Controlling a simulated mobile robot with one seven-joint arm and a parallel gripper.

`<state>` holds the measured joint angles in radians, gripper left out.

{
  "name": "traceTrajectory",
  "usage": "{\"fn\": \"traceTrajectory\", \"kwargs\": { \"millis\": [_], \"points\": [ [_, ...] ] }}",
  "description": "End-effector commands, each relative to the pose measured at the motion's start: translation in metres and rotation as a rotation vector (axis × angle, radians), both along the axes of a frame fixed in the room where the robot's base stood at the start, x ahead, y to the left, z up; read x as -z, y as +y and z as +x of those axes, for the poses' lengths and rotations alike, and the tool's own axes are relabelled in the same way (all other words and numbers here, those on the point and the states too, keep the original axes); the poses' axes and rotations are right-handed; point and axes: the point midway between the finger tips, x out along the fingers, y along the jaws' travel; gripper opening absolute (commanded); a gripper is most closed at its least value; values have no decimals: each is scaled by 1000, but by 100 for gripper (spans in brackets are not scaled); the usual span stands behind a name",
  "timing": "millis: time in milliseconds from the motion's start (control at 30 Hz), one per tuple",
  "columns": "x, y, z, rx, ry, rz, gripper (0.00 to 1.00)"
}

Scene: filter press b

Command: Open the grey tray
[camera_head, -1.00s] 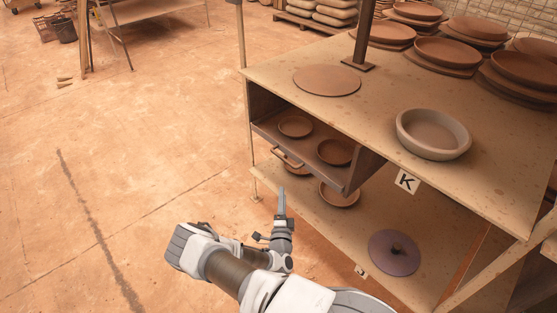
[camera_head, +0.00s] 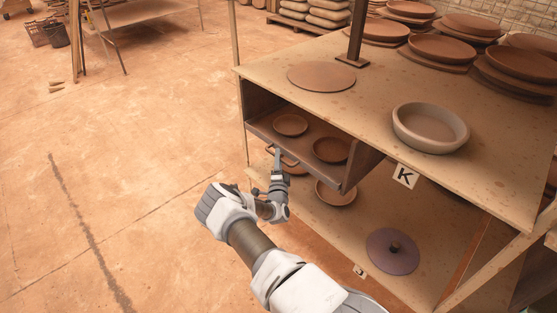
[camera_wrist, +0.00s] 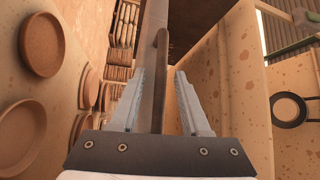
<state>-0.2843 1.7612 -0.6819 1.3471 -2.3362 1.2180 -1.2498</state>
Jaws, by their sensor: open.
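The grey tray (camera_head: 318,171) looks grey-brown and sits like a drawer under the tabletop, with two brown dishes (camera_head: 290,125) in it. Its front has a bar handle, which shows in the wrist view as a brown bar (camera_wrist: 161,50) beside the tray's front panel (camera_wrist: 151,40). My gripper (camera_head: 277,153) is at the tray's front, partly covering the handle in the head view. In the wrist view my gripper (camera_wrist: 161,80) is open, with one finger on each side of the handle. Contact between fingers and handle cannot be told.
The tabletop (camera_head: 375,100) overhangs the tray and carries a round board (camera_head: 321,76), a pale bowl (camera_head: 430,128) and stacked plates (camera_head: 440,48). A lower shelf (camera_head: 330,225) holds dishes and a purple lid (camera_head: 392,252). The floor (camera_head: 130,130) to the left is clear.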

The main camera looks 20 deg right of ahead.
Motion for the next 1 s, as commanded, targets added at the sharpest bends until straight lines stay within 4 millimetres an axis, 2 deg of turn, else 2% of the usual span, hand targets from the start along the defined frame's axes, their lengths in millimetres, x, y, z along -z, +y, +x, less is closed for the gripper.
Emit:
{"fn": "traceTrajectory", "kwargs": {
  "millis": [133,367,400,600,667,1000],
  "points": [
    [-2,-3,7,0,0,-1,46],
    [-2,-4,8,0,0,-1,46],
    [-2,-4,8,0,0,-1,44],
    [-2,-3,7,0,0,-1,8],
    [-2,-4,7,0,0,-1,0],
    [-2,-4,7,0,0,-1,0]
  ]
}}
